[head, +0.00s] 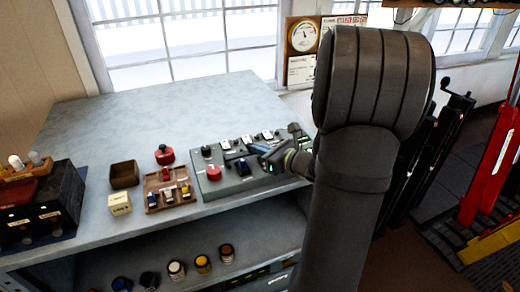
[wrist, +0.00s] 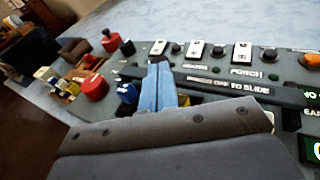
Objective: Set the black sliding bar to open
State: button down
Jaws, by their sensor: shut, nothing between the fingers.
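The black sliding bar (wrist: 215,82) runs across the grey control panel (wrist: 290,75) in the wrist view, with white lettering along it. In the head view the panel (head: 212,188) stands on the bench, and the bar is small and partly hidden by my gripper. My gripper (wrist: 160,70) has blue fingers that are shut together with nothing between them. The fingertips overlap the left part of the bar in the wrist view; I cannot tell whether they touch it. In the head view my gripper (head: 262,150) is over the panel's right part.
A red button (wrist: 95,87) and black knob (wrist: 127,48) are at the panel's left. White switch plates (wrist: 242,50) line its back. A wooden tray (head: 152,200) and a dark box (head: 124,175) stand left. The bench's back left is clear.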

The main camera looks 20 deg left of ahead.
jog(key=shift+w+a, duration=0.8)
jog(key=shift+r, duration=0.1)
jog(key=v, duration=1.4)
jog(key=shift+s, duration=0.15)
jog(key=x, duration=1.3)
